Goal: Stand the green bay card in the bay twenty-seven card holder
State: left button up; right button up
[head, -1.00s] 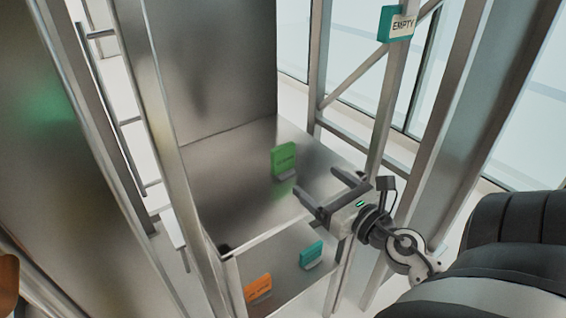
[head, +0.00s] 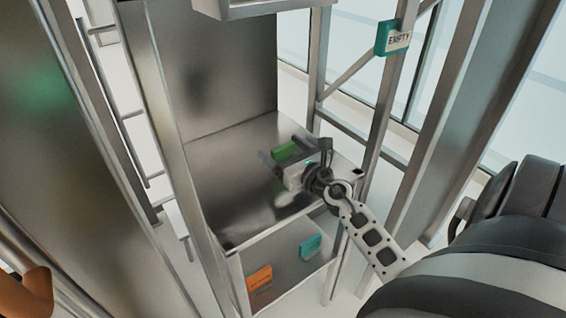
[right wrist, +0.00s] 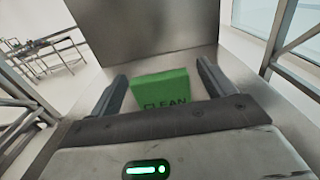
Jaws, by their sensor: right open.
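The green card (head: 285,150), reading "CLEAN" in the right wrist view (right wrist: 163,88), stands on the metal shelf (head: 225,185). My right gripper (right wrist: 162,72) is open, with one finger on each side of the card, and I see small gaps between them. In the head view my right gripper (head: 290,160) partly covers the card, and its holder is hidden. I cannot tell which holder belongs to bay twenty-seven. My left gripper is not in view.
Orange (head: 259,278) and teal (head: 310,247) cards sit on the front panel below the shelf. A teal card reading "EMPTY" (head: 397,40) is on the right upright. Metal posts flank the shelf; its left part is clear.

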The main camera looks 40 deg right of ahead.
jog(key=shift+w, duration=0.1)
jog(key=c, duration=1.2)
